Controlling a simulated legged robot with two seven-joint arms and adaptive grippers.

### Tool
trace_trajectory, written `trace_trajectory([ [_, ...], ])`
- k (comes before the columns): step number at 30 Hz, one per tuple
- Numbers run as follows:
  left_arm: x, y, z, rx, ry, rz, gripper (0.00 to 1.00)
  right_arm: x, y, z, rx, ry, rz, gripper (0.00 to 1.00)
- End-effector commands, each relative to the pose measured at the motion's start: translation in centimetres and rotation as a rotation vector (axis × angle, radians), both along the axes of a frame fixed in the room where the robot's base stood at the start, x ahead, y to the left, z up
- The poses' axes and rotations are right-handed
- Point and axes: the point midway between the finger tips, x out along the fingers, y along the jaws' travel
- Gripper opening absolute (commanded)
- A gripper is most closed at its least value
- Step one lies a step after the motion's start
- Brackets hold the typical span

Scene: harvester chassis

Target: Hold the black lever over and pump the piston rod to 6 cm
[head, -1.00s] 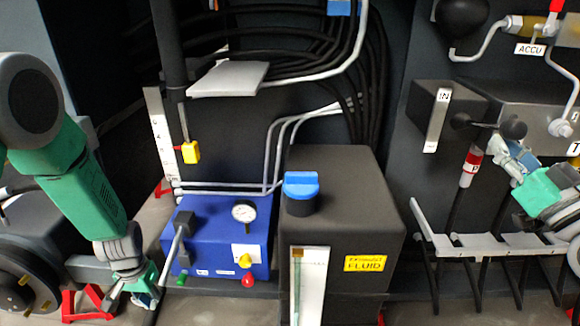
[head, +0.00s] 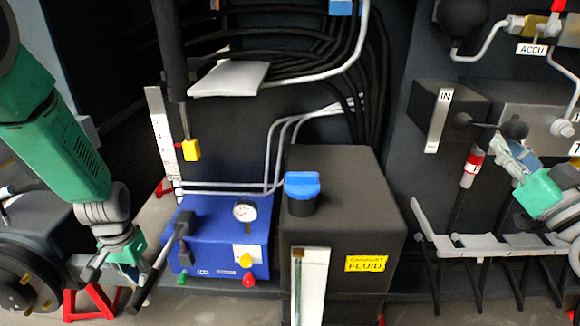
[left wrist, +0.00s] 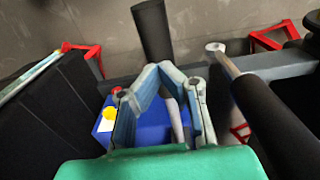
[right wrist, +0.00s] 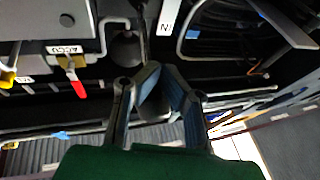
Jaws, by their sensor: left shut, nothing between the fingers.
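The piston rod (head: 185,120) hangs from a black cylinder (head: 175,70) and ends in a yellow block (head: 191,150) beside a white scale (head: 162,135). The pump handle (head: 150,278) slants down to the left from the blue pump box (head: 225,235). My left gripper (head: 133,279) is shut and empty by the handle, which passes behind its fingers in the left wrist view (left wrist: 160,75).
A black fluid tank (head: 345,210) with a blue cap (head: 302,186) stands right of the pump box. A grey rack (head: 470,245) lies below the right gripper. Red stands (head: 90,300) and a black wheel (head: 20,285) are at the lower left.

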Motion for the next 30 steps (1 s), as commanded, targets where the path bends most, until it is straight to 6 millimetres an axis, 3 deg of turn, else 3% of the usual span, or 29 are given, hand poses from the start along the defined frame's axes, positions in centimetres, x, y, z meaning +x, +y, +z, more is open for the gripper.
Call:
trace_trajectory([
  [6,0.1,0.0,2.6,0.001,-0.002,0.0,0.0,0.0,0.1,0.2,0.001,-0.005,0.002,0.0],
  [17,0.0,0.0,2.7,0.001,-0.001,0.0,0.0,0.0,0.1,0.0,0.0,-0.003,0.002,0.0],
  [30,0.1,0.1,2.7,0.0,0.0,0.0,0.0,0.1,0.1,-5.2,-0.002,0.001,0.002,0.0],
])
